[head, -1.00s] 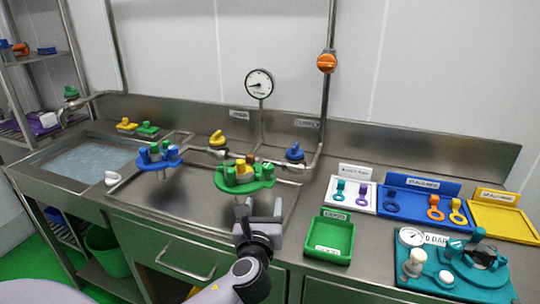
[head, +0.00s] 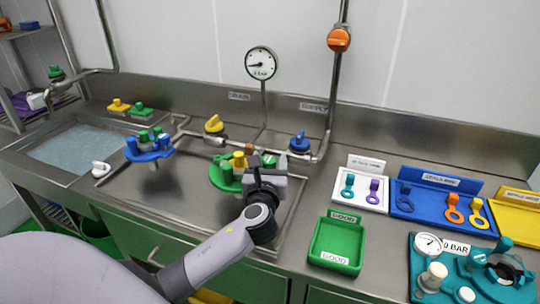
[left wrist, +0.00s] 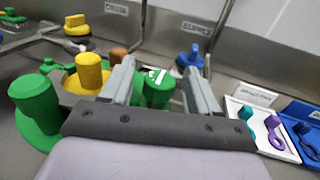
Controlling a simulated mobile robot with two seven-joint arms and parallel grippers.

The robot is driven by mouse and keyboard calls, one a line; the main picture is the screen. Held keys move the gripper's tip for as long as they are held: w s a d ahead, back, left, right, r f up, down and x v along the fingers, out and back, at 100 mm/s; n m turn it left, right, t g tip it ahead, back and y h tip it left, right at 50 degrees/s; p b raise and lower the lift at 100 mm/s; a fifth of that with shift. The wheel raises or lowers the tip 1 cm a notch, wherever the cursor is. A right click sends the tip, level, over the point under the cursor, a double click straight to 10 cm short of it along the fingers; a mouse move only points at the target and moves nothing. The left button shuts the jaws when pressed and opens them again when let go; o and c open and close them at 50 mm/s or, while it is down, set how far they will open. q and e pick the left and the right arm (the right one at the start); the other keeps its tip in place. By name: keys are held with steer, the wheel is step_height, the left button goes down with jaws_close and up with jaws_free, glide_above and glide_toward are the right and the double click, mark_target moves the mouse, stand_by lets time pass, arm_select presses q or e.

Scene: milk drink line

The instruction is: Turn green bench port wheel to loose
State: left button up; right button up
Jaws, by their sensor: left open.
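The green bench port wheel (head: 222,178) lies over the steel bench in the head view, a flat green plate with upright green knobs and a yellow knob (head: 239,160). In the left wrist view its green plate (left wrist: 38,138) is at the left, with the yellow knob (left wrist: 89,72) in the middle. My left gripper (head: 267,163) is open at the wheel's right side and covers part of it. In the left wrist view a green knob (left wrist: 157,88) shows between the open fingers. I cannot tell whether they touch it. My right gripper is not in view.
A blue port wheel (head: 150,152) stands to the left, beside the sink (head: 80,150). Yellow (head: 214,124) and blue (head: 299,141) valve handles and pipes lie behind. A green tray (head: 337,244) and a blue tray (head: 432,204) are on the right. A gauge (head: 261,63) stands above.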

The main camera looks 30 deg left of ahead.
arm_select(q)
steer(key=shift+x, duration=1.2)
steer(key=c, duration=1)
steer(key=shift+o, duration=0.2)
